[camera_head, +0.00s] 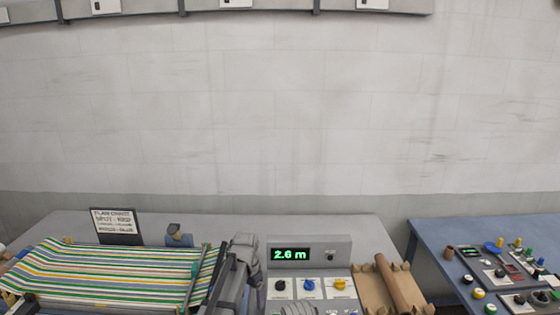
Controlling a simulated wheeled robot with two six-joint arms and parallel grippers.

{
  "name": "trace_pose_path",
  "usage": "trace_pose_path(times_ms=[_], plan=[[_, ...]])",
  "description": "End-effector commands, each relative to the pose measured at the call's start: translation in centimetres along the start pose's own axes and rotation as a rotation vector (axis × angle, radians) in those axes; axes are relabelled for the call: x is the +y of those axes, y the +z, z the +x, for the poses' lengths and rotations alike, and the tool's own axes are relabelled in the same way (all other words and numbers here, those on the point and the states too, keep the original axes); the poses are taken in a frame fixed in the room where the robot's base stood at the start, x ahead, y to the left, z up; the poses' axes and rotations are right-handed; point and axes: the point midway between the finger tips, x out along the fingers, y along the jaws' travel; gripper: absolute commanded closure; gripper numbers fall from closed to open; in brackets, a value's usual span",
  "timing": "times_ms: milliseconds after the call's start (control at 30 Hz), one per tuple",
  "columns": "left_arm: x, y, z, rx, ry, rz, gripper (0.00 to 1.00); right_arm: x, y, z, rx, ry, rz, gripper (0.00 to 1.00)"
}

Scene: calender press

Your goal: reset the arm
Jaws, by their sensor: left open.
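My left gripper (238,272) is a grey and dark shape at the lower middle of the head view. It is between the striped cloth and the control panel. It is open, and I see nothing held in it. Its fingertips are hard to make out against the dark bars beside it. I cannot tell whether it touches anything.
Striped cloth (110,268) lies on the bench at left, before a lettered sign (113,222). A control panel (345,250) reads 2.6 m. A brown roll (392,285) lies right of it. A blue table (435,232) holds several knobs and buttons.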

Motion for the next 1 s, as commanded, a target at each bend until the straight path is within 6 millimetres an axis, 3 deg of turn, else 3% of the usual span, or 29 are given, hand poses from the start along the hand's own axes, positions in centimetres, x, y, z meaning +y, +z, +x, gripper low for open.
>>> trace_pose_path(times_ms=[33,100,300,533,700,1000], plan=[[1.0,4.3,-0.1,0.005,-0.003,-0.075,0.19,0.0,0.0,0.0,0.000,0.000,0.000,0.50],[1.4,7.4,-0.2,0.011,-0.006,-0.172,0.19,0.0,0.0,0.0,0.000,0.000,0.000,0.50],[2.8,14.2,-0.5,0.024,-0.011,-0.385,0.19,0.0,0.0,0.0,0.000,0.000,0.000,0.50],[4.8,20.8,-0.7,0.038,-0.015,-0.587,0.19,0.0,0.0,0.0,0.000,0.000,0.000,0.50],[7.6,19.5,1.8,0.006,-0.025,-0.511,0.19,-0.2,-0.1,2.4,0.000,0.000,-0.001,0.50],[13.7,19.0,5.3,-0.061,-0.054,-0.348,0.19,-0.6,-0.3,6.0,0.000,0.001,-0.005,0.50]])
